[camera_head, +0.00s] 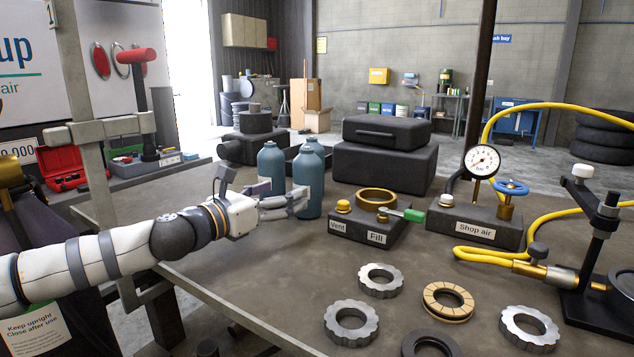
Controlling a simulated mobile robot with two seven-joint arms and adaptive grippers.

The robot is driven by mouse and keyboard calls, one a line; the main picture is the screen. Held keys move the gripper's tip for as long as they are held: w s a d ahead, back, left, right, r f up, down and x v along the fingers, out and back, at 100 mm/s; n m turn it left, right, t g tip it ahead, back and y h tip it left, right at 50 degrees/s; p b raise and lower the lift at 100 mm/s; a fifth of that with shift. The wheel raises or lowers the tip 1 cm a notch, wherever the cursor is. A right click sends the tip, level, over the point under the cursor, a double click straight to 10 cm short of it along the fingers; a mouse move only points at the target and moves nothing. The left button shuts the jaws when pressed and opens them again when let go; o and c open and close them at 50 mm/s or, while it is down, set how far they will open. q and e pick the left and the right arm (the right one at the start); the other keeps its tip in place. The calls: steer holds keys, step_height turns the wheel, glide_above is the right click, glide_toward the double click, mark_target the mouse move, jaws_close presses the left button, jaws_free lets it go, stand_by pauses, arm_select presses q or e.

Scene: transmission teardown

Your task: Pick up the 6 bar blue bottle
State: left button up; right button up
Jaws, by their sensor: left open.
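The left blue bottle (271,163) is slightly farther back, and the right blue bottle (309,172) is nearer. No pressure marking is legible on either, so I cannot tell which is the 6 bar one. My left gripper (284,202) reaches in from the left, open, with its fingers in front of the bottles' lower parts. The fingers hide the left bottle's base and overlap the right bottle's left edge. I cannot tell whether they touch. My right gripper is not in view.
Right of the bottles stands a block (372,218) labelled Vent and Fill, with dark cases (385,165) behind. A Shop air block (475,225) carries a gauge and yellow hose. Several rings, including a toothed ring (381,267), lie in front. Table is clear before the bottles.

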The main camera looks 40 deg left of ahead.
mark_target(308, 181)
arm_select(q)
steer(key=w, duration=0.4)
steer(key=shift+f, duration=0.1)
steer(key=w, duration=0.2)
steer(key=w+f+b, duration=0.1)
steer(key=w, duration=0.1)
steer(key=shift+w+f, duration=0.15)
steer(key=shift+w+r, duration=0.25)
steer(key=shift+s+r, duration=0.1)
steer(key=shift+r, duration=0.25)
steer(key=c, duration=1.7)
steer(key=shift+r, duration=0.1)
jaws_close()
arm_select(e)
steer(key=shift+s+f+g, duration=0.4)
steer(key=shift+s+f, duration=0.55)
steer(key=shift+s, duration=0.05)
arm_select(q)
steer(key=shift+r, duration=0.1)
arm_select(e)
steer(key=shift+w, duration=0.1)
